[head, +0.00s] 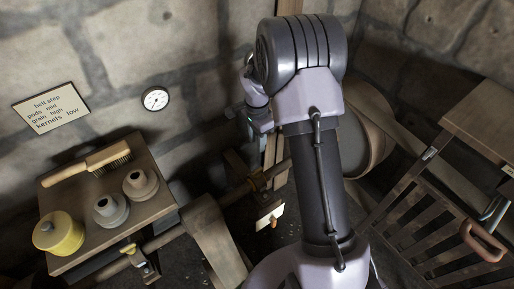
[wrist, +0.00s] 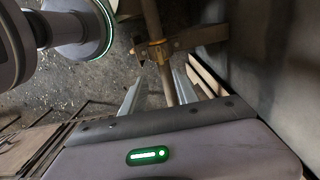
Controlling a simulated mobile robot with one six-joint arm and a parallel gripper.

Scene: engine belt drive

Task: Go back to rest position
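My gripper (wrist: 158,72) shows in the wrist view with its two thin metal fingers spread apart and nothing held between them. A wooden shaft (wrist: 152,18) with a brass-coloured bracket (wrist: 157,48) lies beyond the fingers; I cannot tell how far off it is or whether anything touches it. In the head view my arm rises in the middle and folds over at the top. My wrist hangs left of the arm there, and the fingers cannot be made out. The shaft (head: 235,195) runs behind my arm to a large drum (head: 365,140).
A wooden shelf (head: 165,190) at left bears a brush (head: 85,165), two grey pots (head: 111,208) and a yellow pot (head: 58,233). A broad belt (head: 215,245) drops from the shaft. A slatted wooden gate (head: 430,225) stands right. A gauge (head: 155,98) and sign (head: 50,108) hang on stone walls.

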